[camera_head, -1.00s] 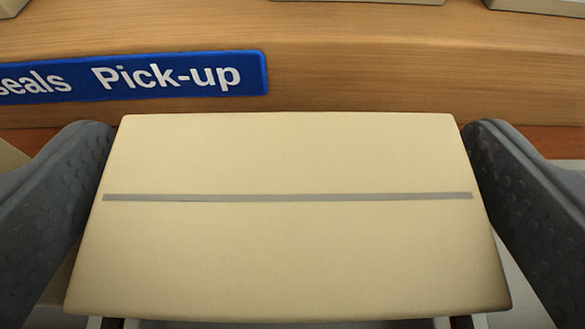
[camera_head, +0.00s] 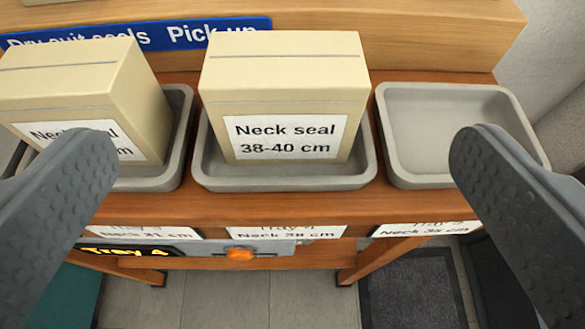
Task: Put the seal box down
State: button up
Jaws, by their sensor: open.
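The seal box (camera_head: 284,75) is cream with a grey stripe and a white label reading "Neck seal 38-40 cm". It stands upright in the middle grey tray (camera_head: 285,181), above a shelf label (camera_head: 286,232) that appears to read "Neck 38 cm". My gripper (camera_head: 283,155) is open and empty. Its dark textured fingers are wide apart, one on each side of the picture, and clear of this box. The left finger overlaps the front of the left box in the picture.
A second neck seal box (camera_head: 120,95) stands in the left tray (camera_head: 180,140). The right tray (camera_head: 450,110) is empty. A blue "Pick-up" sign (camera_head: 185,34) is on the wooden ledge behind. A lit "Tray 4" display (camera_head: 125,251) and an orange button (camera_head: 239,254) are below the shelf.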

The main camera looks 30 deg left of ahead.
jog(key=shift+s+d, duration=0.1)
jog(key=shift+s, duration=0.05)
jog(key=w+d+r+m+t+h, duration=0.1)
jog(key=d+r+m+h, duration=0.15)
jog(key=d+r, duration=0.65)
jog(key=w+d+r+m+t+h, duration=0.1)
jog(key=d+r+h, duration=0.3)
jog(key=r, duration=0.9)
jog(key=s+r+m, duration=0.1)
jog(key=s+r, duration=0.4)
jog(key=r, duration=0.3)
jog(key=s+d+r+m+t, duration=0.1)
jog(key=s+r, duration=0.4)
jog(key=r, duration=0.4)
jog(key=s+r+m+t, duration=0.1)
jog(key=s+r, duration=0.4)
jog(key=r, duration=0.3)
jog(key=shift+d+r+h, duration=0.2)
jog(key=shift+r+h, duration=0.2)
jog(key=shift+h, duration=0.05)
